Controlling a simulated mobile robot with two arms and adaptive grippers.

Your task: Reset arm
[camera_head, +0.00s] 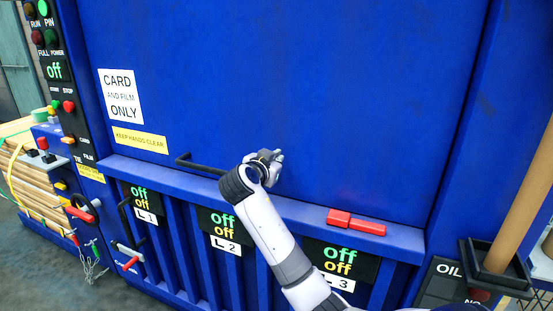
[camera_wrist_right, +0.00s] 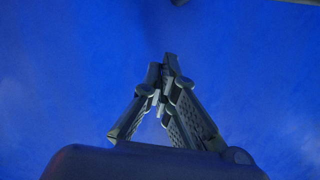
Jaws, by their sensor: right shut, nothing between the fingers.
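My right arm comes in from the bottom of the head view, and its gripper (camera_head: 276,156) is in front of the blue machine door (camera_head: 270,70), near the right end of a dark horizontal handle bar (camera_head: 205,167). I cannot tell whether the gripper touches the door. My left gripper is in neither view.
A red-handled tool or bar (camera_head: 356,222) lies on the blue ledge. Panels L1, L2 (camera_head: 226,244) and L3 read "off". A control column (camera_head: 50,70) with buttons stands left. A black tray (camera_head: 497,279) with a wooden pole is at right.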

